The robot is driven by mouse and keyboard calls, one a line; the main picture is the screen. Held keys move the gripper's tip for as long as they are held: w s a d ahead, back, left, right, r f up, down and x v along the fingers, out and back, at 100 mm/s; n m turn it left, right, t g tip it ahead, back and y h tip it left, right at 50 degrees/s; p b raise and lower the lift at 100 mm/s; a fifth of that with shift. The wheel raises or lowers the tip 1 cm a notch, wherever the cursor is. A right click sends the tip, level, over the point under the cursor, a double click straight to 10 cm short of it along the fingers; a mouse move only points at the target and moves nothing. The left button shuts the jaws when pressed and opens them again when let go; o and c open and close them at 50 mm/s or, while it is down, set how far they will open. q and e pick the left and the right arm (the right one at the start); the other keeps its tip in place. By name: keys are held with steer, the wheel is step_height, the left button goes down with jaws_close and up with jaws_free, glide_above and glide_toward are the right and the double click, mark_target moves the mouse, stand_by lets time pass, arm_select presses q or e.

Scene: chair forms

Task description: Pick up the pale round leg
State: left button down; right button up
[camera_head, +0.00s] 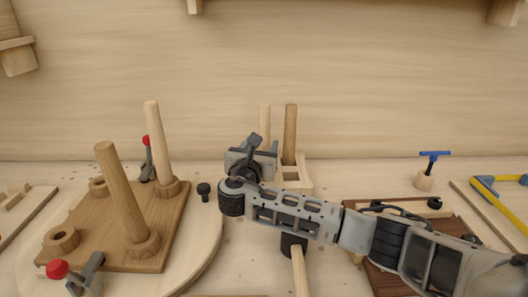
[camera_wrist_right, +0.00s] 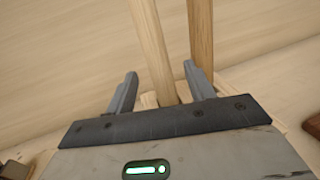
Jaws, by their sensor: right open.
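A pale round leg (camera_head: 265,122) stands upright at the back, in or behind a light wooden holder (camera_head: 303,173); my right gripper hides its lower part. A darker brown round leg (camera_head: 290,135) stands just right of it. My right gripper (camera_head: 257,146) is open in front of the pale leg. In the right wrist view, the pale leg (camera_wrist_right: 151,48) shows between the two spread fingers of the gripper (camera_wrist_right: 161,70), with gaps on both sides. The darker leg (camera_wrist_right: 201,40) rises behind the right finger. My left gripper is not in view.
A brown seat board (camera_head: 100,215) on a round pale disc (camera_head: 208,245) bears a pale leg (camera_head: 158,140), a brown leg (camera_head: 122,195) and red-knobbed clamps (camera_head: 57,269). A mallet (camera_head: 298,262) lies below my right arm. A blue-handled tool (camera_head: 434,156) stands at right.

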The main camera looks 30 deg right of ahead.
mark_target(264, 136)
steer(key=b+x, duration=0.5)
steer(key=shift+w+f, duration=0.1)
steer(key=shift+w, duration=0.05)
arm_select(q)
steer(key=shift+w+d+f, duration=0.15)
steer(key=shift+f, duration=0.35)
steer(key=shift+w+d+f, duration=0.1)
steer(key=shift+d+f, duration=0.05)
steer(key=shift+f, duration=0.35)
arm_select(e)
steer(key=c, duration=1.1)
